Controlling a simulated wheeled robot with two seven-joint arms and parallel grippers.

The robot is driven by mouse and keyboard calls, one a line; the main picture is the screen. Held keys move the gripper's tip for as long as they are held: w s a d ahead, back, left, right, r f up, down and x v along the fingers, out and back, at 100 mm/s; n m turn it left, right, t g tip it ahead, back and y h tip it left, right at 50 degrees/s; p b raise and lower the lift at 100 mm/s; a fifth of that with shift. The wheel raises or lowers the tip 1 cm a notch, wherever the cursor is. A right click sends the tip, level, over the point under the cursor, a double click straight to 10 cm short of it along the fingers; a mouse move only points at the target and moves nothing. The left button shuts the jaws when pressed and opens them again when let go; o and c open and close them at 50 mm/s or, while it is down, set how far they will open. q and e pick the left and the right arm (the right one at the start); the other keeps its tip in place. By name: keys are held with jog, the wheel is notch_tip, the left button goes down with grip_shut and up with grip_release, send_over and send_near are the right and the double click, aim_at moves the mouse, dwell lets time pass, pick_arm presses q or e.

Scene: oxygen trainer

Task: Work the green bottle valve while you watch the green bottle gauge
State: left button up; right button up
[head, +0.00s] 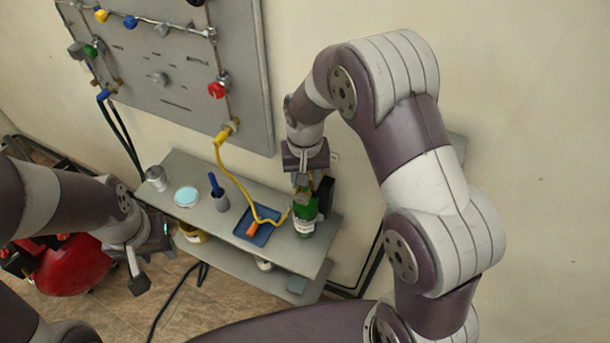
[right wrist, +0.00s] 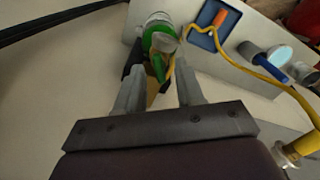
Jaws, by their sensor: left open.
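The green bottle (head: 305,217) stands at the right end of the grey shelf, below my right gripper (head: 302,183). In the right wrist view the green bottle (right wrist: 158,38) is just beyond the fingertips, with a grey round knob (right wrist: 166,43) at its top. My right gripper (right wrist: 158,68) has its fingers apart, and the knob lies just past the gap, not clearly touched. I cannot make out the bottle gauge or its reading. My left gripper (head: 153,259) is open and empty, in front of the shelf's left end.
The shelf holds a blue tray (head: 243,232) with an orange item, a cup with a blue tool (head: 220,200), a light-blue disc (head: 187,196) and a metal jar (head: 156,178). A yellow hose (head: 234,180) runs from the wall panel (head: 250,70) towards the bottle. A red tank (head: 75,268) stands lower left.

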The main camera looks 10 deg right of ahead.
notch_tip(320, 180, up, 12)
jog(key=shift+r+p, duration=0.25)
jog(key=shift+p, duration=0.15)
dwell(1.9)
